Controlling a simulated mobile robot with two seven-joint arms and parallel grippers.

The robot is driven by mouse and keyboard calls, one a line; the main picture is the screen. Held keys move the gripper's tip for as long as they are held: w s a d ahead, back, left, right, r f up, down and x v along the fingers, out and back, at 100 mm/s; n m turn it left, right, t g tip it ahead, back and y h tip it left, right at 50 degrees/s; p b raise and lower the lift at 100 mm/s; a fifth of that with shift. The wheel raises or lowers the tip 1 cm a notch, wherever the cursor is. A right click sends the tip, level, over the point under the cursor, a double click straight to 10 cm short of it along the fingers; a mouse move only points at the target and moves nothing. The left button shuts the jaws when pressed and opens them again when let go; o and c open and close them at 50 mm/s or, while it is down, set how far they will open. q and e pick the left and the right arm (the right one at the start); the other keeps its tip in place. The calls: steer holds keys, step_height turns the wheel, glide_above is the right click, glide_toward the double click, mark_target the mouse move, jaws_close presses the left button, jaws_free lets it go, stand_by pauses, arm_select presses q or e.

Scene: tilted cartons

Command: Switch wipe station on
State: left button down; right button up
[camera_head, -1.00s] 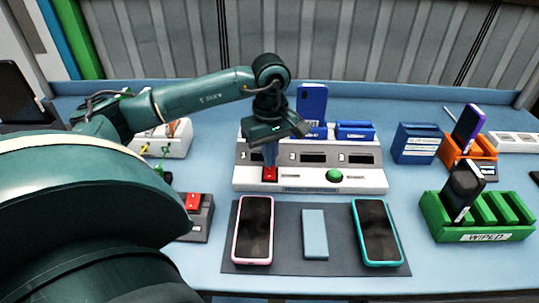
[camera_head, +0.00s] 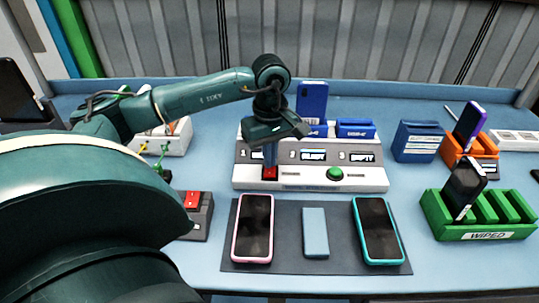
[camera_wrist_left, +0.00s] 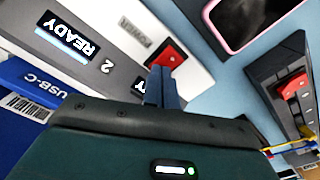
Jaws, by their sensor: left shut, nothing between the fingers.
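The wipe station (camera_head: 310,179) is a white and grey console at the middle of the table. My left gripper (camera_head: 270,165) points down with shut, empty fingers at the red rocker switch (camera_head: 270,174) on the station's front left. In the left wrist view the fingertips (camera_wrist_left: 160,75) are at the edge of the red switch (camera_wrist_left: 168,56); I cannot tell whether they touch. A green button (camera_head: 334,174) sits to the right. My right gripper is not in view.
A pink-edged phone (camera_head: 254,230), a light-blue block (camera_head: 315,233) and a teal phone (camera_head: 377,232) lie on a dark mat (camera_head: 288,266) in front. A green WIPED rack (camera_head: 486,237) stands at right, and another red-switched box (camera_head: 196,214) at left.

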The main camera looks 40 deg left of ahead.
arm_select(q)
step_height(320, 180, up, 3)
steer(key=shift+f+p, duration=0.15)
steer(key=shift+p, duration=0.55)
steer(key=shift+r+p, duration=1.35)
steer(key=shift+r, duration=0.7)
steer(key=shift+f, duration=0.1)
